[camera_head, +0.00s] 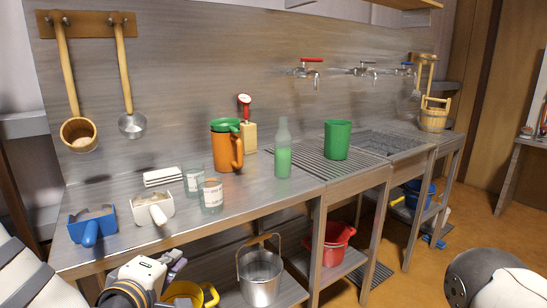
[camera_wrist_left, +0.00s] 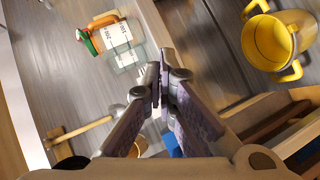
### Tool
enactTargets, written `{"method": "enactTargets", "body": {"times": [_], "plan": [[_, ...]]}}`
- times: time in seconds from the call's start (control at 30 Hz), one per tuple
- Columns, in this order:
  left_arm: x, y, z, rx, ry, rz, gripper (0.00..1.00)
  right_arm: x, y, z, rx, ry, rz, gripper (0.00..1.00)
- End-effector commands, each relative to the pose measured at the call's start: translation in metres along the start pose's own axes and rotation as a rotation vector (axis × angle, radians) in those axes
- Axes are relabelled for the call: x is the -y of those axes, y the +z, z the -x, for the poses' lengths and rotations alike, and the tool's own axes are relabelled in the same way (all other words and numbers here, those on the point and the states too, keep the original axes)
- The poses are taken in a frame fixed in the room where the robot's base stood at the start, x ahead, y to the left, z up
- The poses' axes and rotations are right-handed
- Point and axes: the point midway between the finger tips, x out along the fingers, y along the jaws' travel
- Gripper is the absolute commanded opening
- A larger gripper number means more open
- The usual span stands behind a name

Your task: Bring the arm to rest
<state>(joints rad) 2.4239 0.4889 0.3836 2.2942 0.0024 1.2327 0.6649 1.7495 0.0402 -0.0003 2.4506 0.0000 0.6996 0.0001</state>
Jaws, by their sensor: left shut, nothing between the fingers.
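My left gripper (camera_head: 176,266) is low at the front edge of the counter (camera_head: 270,194), in front of the white scoop (camera_head: 153,208). In the left wrist view its two fingertips (camera_wrist_left: 163,72) meet, with nothing between them. It touches no object that I can make out. My left forearm comes in at the lower left of the head view. A dark rounded part and a white part of my own body show at the lower right; my right gripper does not show.
A blue scoop (camera_head: 92,226), two glass jars (camera_head: 210,194), an orange pitcher (camera_head: 226,150), a green bottle (camera_head: 282,150) and a green cup (camera_head: 338,140) stand on the counter. Below are a yellow pot (camera_head: 188,293), metal bucket (camera_head: 260,275) and red pot (camera_head: 332,243).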

Motion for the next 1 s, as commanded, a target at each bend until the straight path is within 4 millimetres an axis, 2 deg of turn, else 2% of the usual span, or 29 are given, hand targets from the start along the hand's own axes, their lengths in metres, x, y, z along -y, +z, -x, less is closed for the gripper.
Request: {"method": "enactTargets", "body": {"times": [0.03,0.17,0.2,0.27,0.3,0.37,0.4,0.43,0.5,0.6,0.63,0.73,1.0], "plan": [[0.037,0.017,0.005,0.055,-0.087,-0.077,0.00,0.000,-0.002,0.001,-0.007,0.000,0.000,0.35],[0.143,0.061,0.041,0.251,-0.333,-0.313,0.00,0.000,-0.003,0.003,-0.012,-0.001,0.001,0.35],[0.176,0.073,0.059,0.325,-0.409,-0.388,0.00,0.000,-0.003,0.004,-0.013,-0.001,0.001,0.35],[0.224,0.088,0.092,0.445,-0.521,-0.499,0.00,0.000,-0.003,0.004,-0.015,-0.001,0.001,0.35],[0.254,0.095,0.118,0.532,-0.593,-0.572,0.00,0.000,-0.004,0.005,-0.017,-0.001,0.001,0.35],[0.293,0.103,0.160,0.668,-0.693,-0.673,0.00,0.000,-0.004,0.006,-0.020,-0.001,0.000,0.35],[0.315,0.106,0.189,0.758,-0.752,-0.734,0.00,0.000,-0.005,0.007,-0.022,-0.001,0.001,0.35],[0.330,0.107,0.210,0.824,-0.793,-0.775,0.00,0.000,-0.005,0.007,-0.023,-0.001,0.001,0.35],[0.354,0.106,0.254,0.962,-0.867,-0.853,0.00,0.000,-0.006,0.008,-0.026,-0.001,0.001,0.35],[0.373,0.102,0.298,1.106,-0.935,-0.923,0.00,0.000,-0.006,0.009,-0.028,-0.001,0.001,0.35],[0.376,0.101,0.307,1.135,-0.947,-0.937,0.00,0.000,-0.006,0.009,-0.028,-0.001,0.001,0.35],[0.381,0.100,0.321,1.183,-0.966,-0.957,0.00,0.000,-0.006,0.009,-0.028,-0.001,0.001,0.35],[0.381,0.100,0.321,1.183,-0.966,-0.957,0.00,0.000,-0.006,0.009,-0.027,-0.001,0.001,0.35]]}}
